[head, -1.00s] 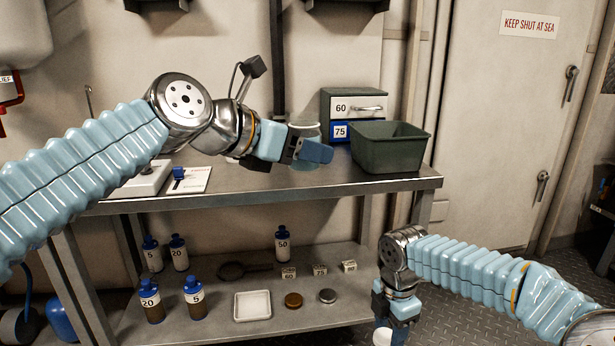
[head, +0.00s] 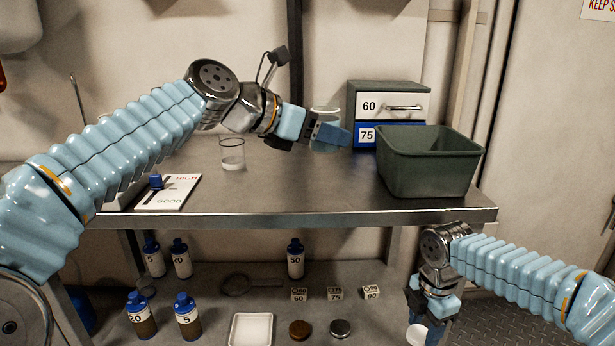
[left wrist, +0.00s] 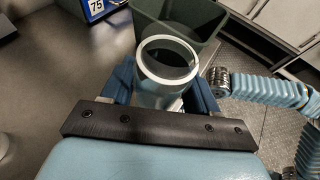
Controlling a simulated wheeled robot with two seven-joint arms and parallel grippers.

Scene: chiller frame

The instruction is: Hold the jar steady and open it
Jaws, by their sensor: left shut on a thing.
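My left gripper (head: 328,134) is shut on a clear jar (head: 325,114) above the bench, beside the green bin. In the left wrist view the jar (left wrist: 168,58) stands between the fingers, its pale round rim facing the camera. No lid covers its mouth. In the head view the gripper hides most of the jar. My right gripper (head: 428,322) hangs low at the lower right, in front of the bench's edge. A white round piece (head: 417,335) shows at its fingers; I cannot tell whether it is gripped.
The green bin (head: 430,188) stands at the bench's right, in front of drawers (head: 390,106) marked 60 and 75. A glass (head: 232,155) with white contents stands behind my left arm. Several blue-capped bottles (head: 295,262), discs and a white tray (head: 251,330) occupy the lower shelf.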

